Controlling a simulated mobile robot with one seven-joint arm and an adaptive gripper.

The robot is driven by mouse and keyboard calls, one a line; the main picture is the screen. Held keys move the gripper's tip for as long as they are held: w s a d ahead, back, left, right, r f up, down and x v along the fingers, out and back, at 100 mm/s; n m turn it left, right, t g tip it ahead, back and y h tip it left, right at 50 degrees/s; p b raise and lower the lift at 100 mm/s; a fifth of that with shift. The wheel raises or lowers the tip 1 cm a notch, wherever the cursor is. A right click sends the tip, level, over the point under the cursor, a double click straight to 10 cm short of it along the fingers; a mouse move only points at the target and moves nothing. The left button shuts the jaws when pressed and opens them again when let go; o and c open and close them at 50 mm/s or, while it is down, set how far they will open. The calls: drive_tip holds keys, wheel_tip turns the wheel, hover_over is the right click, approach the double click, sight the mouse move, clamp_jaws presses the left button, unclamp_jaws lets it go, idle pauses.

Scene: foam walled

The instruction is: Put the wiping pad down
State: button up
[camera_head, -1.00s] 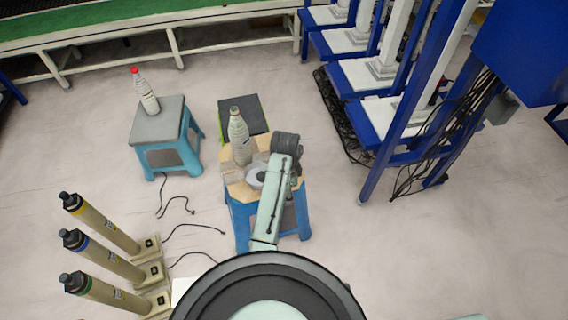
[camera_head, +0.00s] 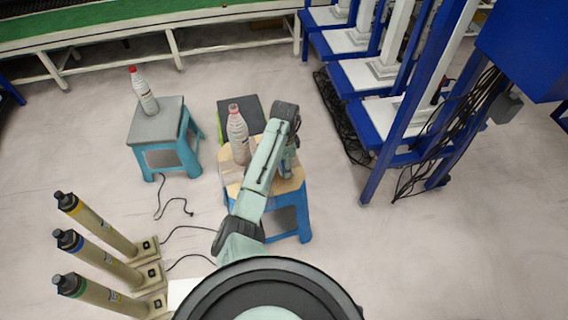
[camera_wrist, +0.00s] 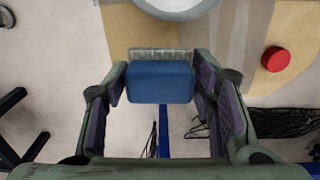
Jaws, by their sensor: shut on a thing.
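The wiping pad (camera_wrist: 160,82) is a blue block with a thin greyish layer along its far edge. In the wrist view my gripper (camera_wrist: 161,90) is shut on it, with a finger at each side. Below it is the tan stool top (camera_wrist: 125,28) with a grey stripe; I cannot tell whether the pad touches it. In the head view my gripper (camera_head: 291,168) is over the right part of the wooden-topped stool (camera_head: 232,174), and my arm hides the pad.
A bottle (camera_head: 238,140) stands on the stool's left part. The wrist view shows a white round thing (camera_wrist: 176,6) and a red round thing (camera_wrist: 276,59) nearby. Another bottle (camera_head: 147,98) stands on the grey-topped stool (camera_head: 156,122). Blue-framed stands (camera_head: 385,130) rise at right.

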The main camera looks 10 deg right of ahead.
drive_tip(key=shift+w+d+f+b, duration=0.1)
drive_tip(key=shift+w+f+b, duration=0.1)
drive_tip(key=shift+w+b, duration=0.55)
drive_tip(key=shift+w+d+f+b, duration=0.1)
drive_tip(key=shift+w+f+b, duration=0.1)
drive_tip(key=shift+w+b, duration=0.55)
drive_tip(key=shift+w+d+f+b, duration=0.1)
drive_tip(key=shift+w+f+b, duration=0.15)
drive_tip(key=shift+w+b, duration=0.8)
drive_tip(key=shift+s+f+b, duration=0.1)
drive_tip(key=shift+f+b, duration=0.8)
drive_tip(key=shift+f, duration=0.35)
drive_tip(key=shift+f, duration=0.15)
drive_tip(key=o, duration=1)
